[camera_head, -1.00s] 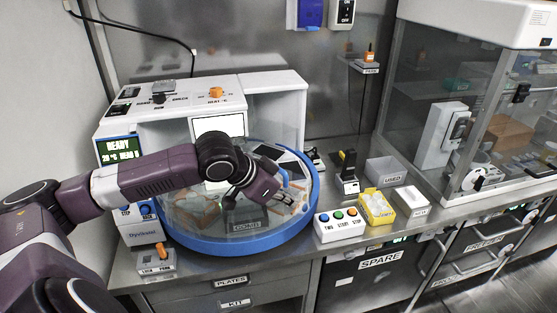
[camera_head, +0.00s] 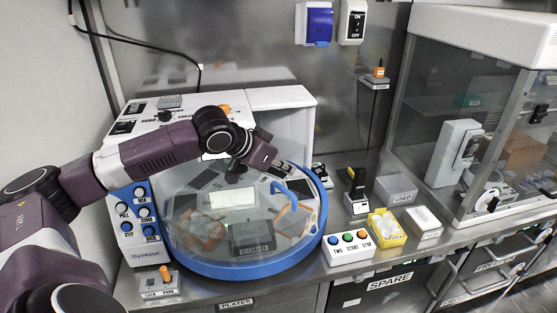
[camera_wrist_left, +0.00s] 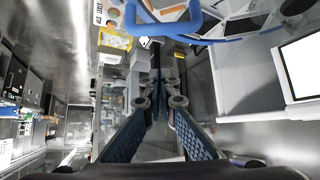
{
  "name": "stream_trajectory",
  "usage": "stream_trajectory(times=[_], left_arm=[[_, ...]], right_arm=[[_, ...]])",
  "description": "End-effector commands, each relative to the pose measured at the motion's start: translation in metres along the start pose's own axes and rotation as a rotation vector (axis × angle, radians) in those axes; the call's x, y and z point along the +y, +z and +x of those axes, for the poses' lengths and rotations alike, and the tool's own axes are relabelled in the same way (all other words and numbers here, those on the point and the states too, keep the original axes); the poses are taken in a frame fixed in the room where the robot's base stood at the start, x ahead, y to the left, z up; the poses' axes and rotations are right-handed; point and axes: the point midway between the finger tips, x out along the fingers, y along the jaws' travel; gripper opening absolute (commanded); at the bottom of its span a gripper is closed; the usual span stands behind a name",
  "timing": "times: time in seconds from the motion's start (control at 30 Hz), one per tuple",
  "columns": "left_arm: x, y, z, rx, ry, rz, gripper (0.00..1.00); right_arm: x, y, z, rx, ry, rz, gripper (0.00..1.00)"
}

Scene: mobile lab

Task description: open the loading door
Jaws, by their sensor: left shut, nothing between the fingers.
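The loading door appears to be the clear round cover (camera_head: 190,222) in the blue-rimmed drum of the white machine; how far it is open, I cannot tell. A blue bar handle (camera_head: 284,191) stands at its right side. It also shows in the left wrist view (camera_wrist_left: 163,27), at the top, beyond the fingers. My left gripper (camera_head: 284,170) is shut and empty, just above and behind the handle in the head view. Its blue-padded fingers (camera_wrist_left: 157,75) come together in the left wrist view. I see no grip on the handle. My right gripper is not in view.
A three-button box (camera_head: 348,248), a yellow tub (camera_head: 386,230) and white boxes stand on the counter right of the drum. A small lever box (camera_head: 160,281) stands at front left. A glass-fronted cabinet (camera_head: 470,125) fills the right. The machine's control panel (camera_head: 137,218) is at left.

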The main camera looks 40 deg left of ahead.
Motion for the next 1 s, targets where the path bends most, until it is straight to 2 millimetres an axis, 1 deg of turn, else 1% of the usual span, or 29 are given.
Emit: stream_trajectory(times=[0.03,0.27,0.3,0.4,0.6,0.73,1.0], left_arm=[[0.0,-0.002,0.008,0.0,0.003,-0.004,0.0],[0.0,-0.002,0.043,0.0,0.001,-0.002,0.0],[-0.001,0.002,0.043,-0.003,-0.003,0.001,0.0],[-0.002,0.015,0.037,-0.005,-0.006,0.003,0.0],[-0.002,0.031,0.03,-0.003,-0.004,0.002,0.0],[-0.001,0.036,0.028,-0.002,-0.003,0.001,0.0],[-0.001,0.037,0.028,0.0,-0.002,0.0,0.0]], right_arm=[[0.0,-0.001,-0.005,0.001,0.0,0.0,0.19],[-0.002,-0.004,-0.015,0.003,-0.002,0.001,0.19],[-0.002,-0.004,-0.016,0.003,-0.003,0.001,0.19],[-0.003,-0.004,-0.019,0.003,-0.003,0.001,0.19],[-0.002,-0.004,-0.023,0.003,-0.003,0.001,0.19],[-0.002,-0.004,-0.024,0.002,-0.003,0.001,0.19],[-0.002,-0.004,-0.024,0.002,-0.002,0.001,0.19]])
